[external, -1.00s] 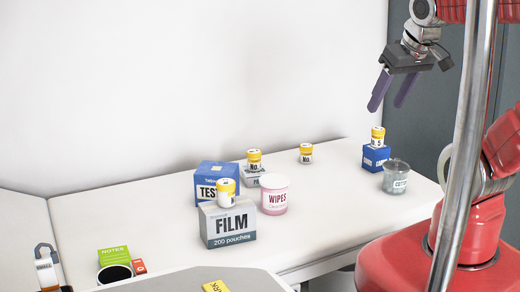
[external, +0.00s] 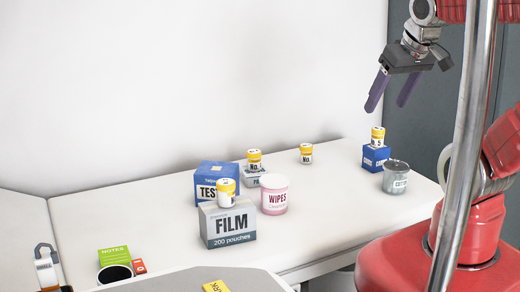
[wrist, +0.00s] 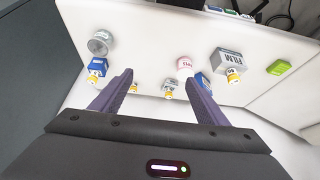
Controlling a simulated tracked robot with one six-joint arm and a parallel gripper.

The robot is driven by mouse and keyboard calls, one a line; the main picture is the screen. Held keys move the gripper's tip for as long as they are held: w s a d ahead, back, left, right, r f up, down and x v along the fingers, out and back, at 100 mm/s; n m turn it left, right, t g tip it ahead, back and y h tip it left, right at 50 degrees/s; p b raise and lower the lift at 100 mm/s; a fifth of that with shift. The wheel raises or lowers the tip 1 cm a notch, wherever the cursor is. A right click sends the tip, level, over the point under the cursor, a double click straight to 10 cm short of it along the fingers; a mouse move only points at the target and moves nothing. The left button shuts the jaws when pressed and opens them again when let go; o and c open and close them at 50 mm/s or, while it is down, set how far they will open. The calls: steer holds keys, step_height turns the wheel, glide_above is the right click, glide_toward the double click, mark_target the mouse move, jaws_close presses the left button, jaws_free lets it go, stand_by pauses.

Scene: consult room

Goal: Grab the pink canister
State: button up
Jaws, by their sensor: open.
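The pink canister (external: 275,195) is a short pink and white tub labelled WIPES with a pale lid. It stands upright on the white table, just right of the grey FILM box (external: 228,225). In the wrist view the pink canister (wrist: 184,63) shows beyond the gap between my fingers, toward the right one. My gripper (external: 390,92) is open and empty, high above the back right of the table and well apart from the canister. Its two purple fingers also show spread in the wrist view (wrist: 162,80).
A blue TEST box (external: 212,178) and several yellow-capped bottles, one on the FILM box (external: 227,193), stand near the canister. A blue box (external: 375,157) with a bottle on top and a grey jar (external: 396,177) stand at the right. Table between canister and jar is clear.

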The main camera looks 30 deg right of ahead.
steer(key=o, duration=0.3)
